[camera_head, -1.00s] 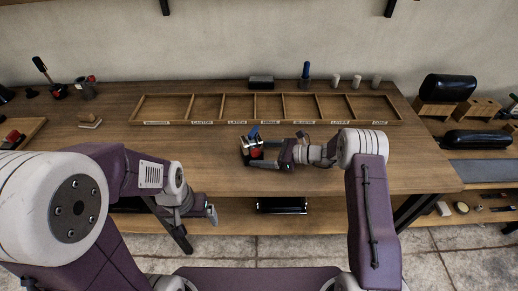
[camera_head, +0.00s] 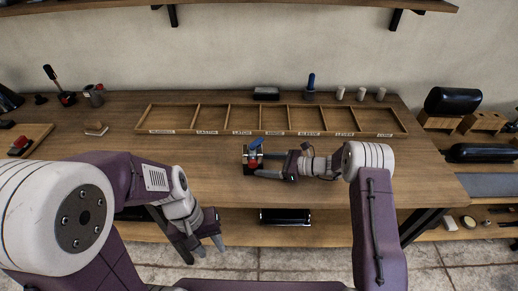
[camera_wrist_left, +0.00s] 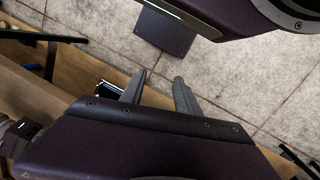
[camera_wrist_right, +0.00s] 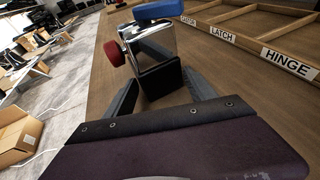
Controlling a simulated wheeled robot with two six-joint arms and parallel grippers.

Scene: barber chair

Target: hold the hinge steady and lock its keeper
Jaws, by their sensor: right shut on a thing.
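The hinge (camera_head: 254,158) is a small chrome-and-black piece with a blue lever and a red knob, over the middle of the bench. My right gripper (camera_head: 266,167) is shut on it from the right. In the right wrist view the hinge's black block (camera_wrist_right: 160,82) sits between the fingers, with the chrome body, red knob (camera_wrist_right: 114,53) and blue lever (camera_wrist_right: 158,10) beyond. Whether it touches the bench is unclear. My left gripper (camera_head: 216,242) is empty in front of the bench edge; the left wrist view shows its fingers (camera_wrist_left: 158,82) apart, above the floor.
A wooden tray (camera_head: 270,133) with labelled compartments lies behind the hinge. A dark block, a blue-topped tool (camera_head: 310,87) and white cylinders stand behind the tray. A wooden board with a red-and-dark item (camera_head: 22,144) lies at left. Bench room around the hinge is clear.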

